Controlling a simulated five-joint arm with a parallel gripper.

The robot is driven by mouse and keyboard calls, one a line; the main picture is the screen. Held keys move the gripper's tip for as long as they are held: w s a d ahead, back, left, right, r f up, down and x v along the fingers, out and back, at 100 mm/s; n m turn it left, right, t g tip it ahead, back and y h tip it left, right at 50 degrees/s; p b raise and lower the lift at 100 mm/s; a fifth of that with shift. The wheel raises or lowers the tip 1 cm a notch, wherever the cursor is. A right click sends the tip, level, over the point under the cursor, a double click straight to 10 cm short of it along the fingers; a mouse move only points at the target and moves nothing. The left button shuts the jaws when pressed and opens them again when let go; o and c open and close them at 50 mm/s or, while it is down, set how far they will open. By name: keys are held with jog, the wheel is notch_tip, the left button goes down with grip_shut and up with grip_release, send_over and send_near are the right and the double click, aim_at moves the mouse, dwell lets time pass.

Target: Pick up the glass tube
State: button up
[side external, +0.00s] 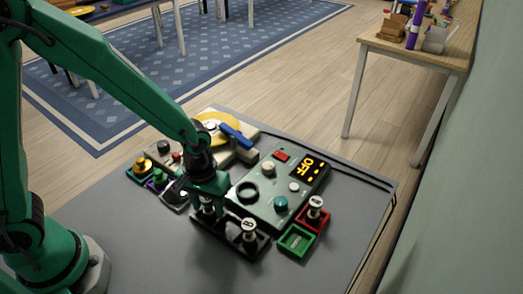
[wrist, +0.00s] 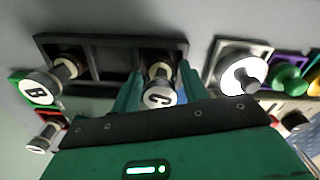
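In the wrist view, a glass tube with a white cap marked C (wrist: 160,92) stands in the right end of a black rack (wrist: 112,60). My gripper (wrist: 160,82) has its green fingers on either side of this tube; they look apart from it, so it reads as open. A second tube, capped B (wrist: 40,87), stands in the rack's left end, and it also shows in the side view (side external: 249,228). In the side view, my gripper (side external: 207,200) is low over the rack's left part and partly hides the tube there. A third white-capped tube (side external: 315,203) stands in a red tray.
A grey-green control box (side external: 270,203) with an OFF display stands behind the rack. An empty-looking green tray (side external: 296,240) is right of the rack. A yellow-and-blue device (side external: 235,137) and small coloured trays (side external: 142,168) stand behind left. The mat's front is clear.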

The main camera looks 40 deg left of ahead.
jog(key=c, duration=0.7)
jog(key=shift+r, duration=0.15)
jog(key=shift+r, duration=0.75)
jog(key=r, duration=0.2)
jog(key=shift+s+d+r, duration=0.2)
jog(key=shift+s+r, duration=0.05)
jog(key=shift+r, duration=0.15)
jog(key=s+d+r, duration=0.2)
jog(key=s, duration=0.1)
jog(key=s+d+r, duration=0.2)
jog(key=s, duration=0.1)
jog(key=s+d+r, duration=0.2)
jog(key=s, duration=0.1)
jog(key=shift+d+r, duration=0.25)
jog(key=shift+w, duration=0.2)
jog(key=n, duration=0.4)
send_near(206, 200)
jog(key=w+d, duration=0.1)
jog(key=w, duration=0.2)
jog(key=w+d+f, duration=0.1)
jog(key=w, duration=0.2)
jog(key=w+d+f, duration=0.1)
jog(key=w+d, duration=0.1)
jog(key=w, duration=0.2)
jog(key=shift+f, duration=0.1)
